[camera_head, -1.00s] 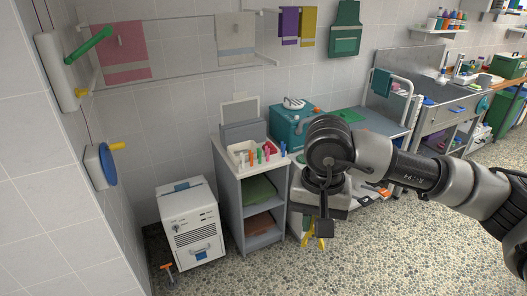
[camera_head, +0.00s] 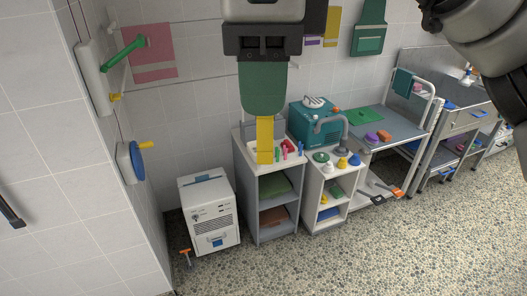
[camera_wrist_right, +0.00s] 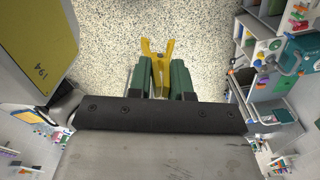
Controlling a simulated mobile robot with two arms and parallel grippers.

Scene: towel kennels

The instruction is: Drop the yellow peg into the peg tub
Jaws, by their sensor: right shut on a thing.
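My right gripper (camera_head: 264,88) hangs from the top middle of the head view with its green fingers pointing down. It is shut on the yellow peg (camera_head: 265,141), which points down below the fingertips. In the right wrist view the yellow peg (camera_wrist_right: 156,52) sticks out between the green fingers (camera_wrist_right: 163,76), its far end forked. Behind the peg, on the grey cabinet, is a white tray (camera_head: 250,150) with several coloured pegs (camera_head: 285,151). It is partly hidden by the peg, and I cannot tell whether it is the peg tub. My left gripper is not in view.
A white kennel-like box (camera_head: 209,213) stands left of the grey cabinet (camera_head: 280,224). A teal machine (camera_head: 301,122) stands behind the low white shelf (camera_head: 330,212), right of the cabinet. A grey table (camera_head: 400,124) is further right. The speckled floor in front is clear.

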